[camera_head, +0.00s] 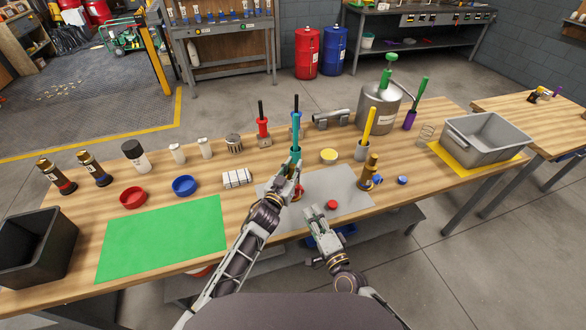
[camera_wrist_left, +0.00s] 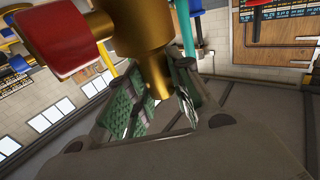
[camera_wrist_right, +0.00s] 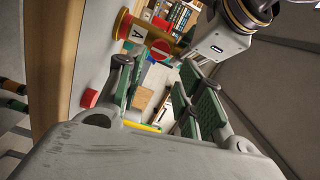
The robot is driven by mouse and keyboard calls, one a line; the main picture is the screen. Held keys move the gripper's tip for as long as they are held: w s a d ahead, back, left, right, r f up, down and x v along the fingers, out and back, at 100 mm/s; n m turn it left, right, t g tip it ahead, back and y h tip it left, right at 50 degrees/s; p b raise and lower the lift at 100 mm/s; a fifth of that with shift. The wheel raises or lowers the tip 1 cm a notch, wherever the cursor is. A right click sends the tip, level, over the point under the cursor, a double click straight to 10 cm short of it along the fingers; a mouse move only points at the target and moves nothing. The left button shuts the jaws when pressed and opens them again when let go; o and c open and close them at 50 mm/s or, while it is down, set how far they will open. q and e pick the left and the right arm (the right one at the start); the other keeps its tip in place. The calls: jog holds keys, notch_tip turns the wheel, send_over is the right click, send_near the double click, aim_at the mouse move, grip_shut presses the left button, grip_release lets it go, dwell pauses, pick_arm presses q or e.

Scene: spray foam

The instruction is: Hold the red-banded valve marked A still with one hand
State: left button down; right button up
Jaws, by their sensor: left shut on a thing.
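The brass valve marked A (camera_wrist_right: 140,32) shows its A label and red band in the right wrist view. In the left wrist view its brass body (camera_wrist_left: 135,25) stands between the green-padded fingers of my left gripper (camera_wrist_left: 155,105). In the head view my left gripper (camera_head: 295,174) is shut on this valve over the grey mat and mostly hides it. A red cap (camera_head: 332,205) lies on the mat to its right. My right gripper (camera_head: 328,252) is open and empty at the table's front edge; its fingers stand apart in the right wrist view (camera_wrist_right: 155,100).
A teal-handled tool (camera_head: 296,125) rises just behind my left gripper. The green mat (camera_head: 165,238) is bare. A grey bin (camera_head: 485,140) stands at right, a black bin (camera_head: 38,245) at left.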

aim_at(300, 192)
jog(key=shift+o, duration=1.3)
jog(key=shift+s+a+f+m, duration=0.1)
jog(key=shift+s+f+m, duration=0.1)
jog(key=shift+s+m, duration=0.1)
jog(key=n, duration=1.8)
jog(key=shift+w+r, duration=0.15)
jog(key=shift+r, duration=0.15)
jog(key=shift+w, duration=0.1)
jog(key=shift+x, duration=5.9)
